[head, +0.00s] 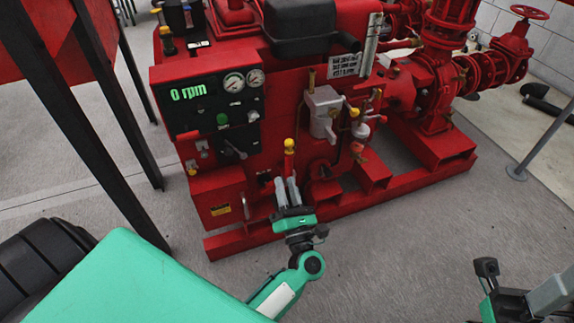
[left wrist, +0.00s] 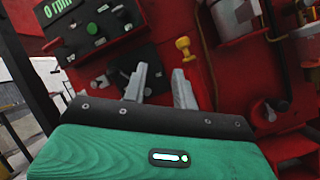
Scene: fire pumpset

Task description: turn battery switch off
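The red pump set's control panel (head: 208,98) reads "0 rpm" and also shows at the upper left of the left wrist view (left wrist: 85,28). I cannot tell for certain which control is the battery switch. A dark lever (head: 234,151) sits low on the panel, and small grey switches (head: 202,149) are left of it. A yellow-topped fitting (head: 289,145) stands just beyond my left gripper (head: 286,184); it also shows in the left wrist view (left wrist: 183,48). The left fingers are apart, with nothing seen between them. My right gripper (head: 487,270) is partly in view, its fingers unclear.
A red box (head: 218,203) with a yellow label and a metal handle is left of my left gripper. The red base rail (head: 330,212) runs along the floor. A red table with dark legs (head: 70,105) stands at the left. The grey floor (head: 400,240) is clear in front.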

